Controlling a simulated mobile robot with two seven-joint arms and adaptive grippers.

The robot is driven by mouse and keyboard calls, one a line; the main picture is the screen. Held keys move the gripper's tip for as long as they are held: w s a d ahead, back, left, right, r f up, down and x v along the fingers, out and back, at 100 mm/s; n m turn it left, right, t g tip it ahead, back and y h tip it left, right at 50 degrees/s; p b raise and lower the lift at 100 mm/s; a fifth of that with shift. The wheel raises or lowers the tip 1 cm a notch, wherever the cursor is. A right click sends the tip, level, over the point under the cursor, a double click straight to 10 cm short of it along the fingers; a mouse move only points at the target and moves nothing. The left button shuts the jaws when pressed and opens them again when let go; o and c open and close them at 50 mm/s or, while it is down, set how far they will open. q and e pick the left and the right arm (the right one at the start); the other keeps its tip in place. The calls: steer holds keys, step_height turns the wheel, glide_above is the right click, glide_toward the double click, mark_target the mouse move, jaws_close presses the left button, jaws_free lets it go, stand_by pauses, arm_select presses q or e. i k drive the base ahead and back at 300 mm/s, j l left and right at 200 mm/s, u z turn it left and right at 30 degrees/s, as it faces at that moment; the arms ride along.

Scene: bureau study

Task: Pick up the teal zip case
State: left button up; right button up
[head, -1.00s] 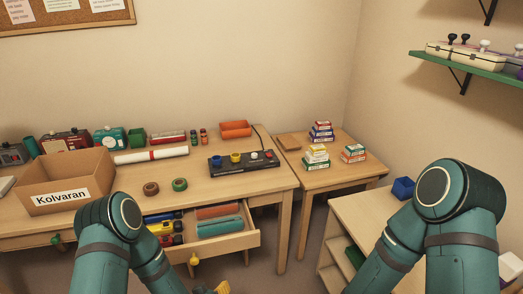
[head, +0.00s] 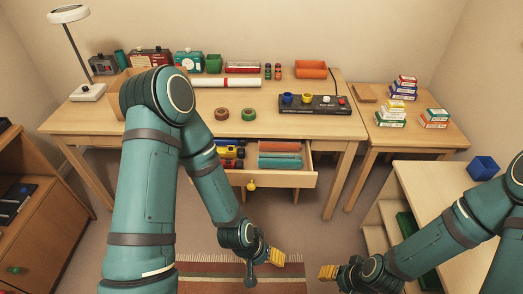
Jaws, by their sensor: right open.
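A teal case (head: 280,161), long and flat, lies in the right part of the open desk drawer (head: 295,180). A terracotta case (head: 283,147) lies just behind it. I cannot make out a zip at this size. My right gripper (head: 328,273), with yellow fingertips, is open at the bottom of the head view, in front of and below the drawer and apart from it. My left gripper (head: 272,257) is also in front of the drawer, apart from the teal case; its jaw state is unclear.
Yellow, blue and red items (head: 230,153) share the drawer's left part. The desk (head: 190,119) carries tape rolls, a control box (head: 314,104) and a lamp (head: 88,91). A side table (head: 410,139) and low shelf (head: 440,185) stand right. My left arm hides most of the cardboard box.

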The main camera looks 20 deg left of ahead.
mark_target(273, 161)
steer(key=i+l, duration=0.35)
steer(key=i, duration=0.2)
steer(key=i+l+u, duration=0.1)
steer(key=i+l, duration=0.2)
steer(key=i, duration=0.3)
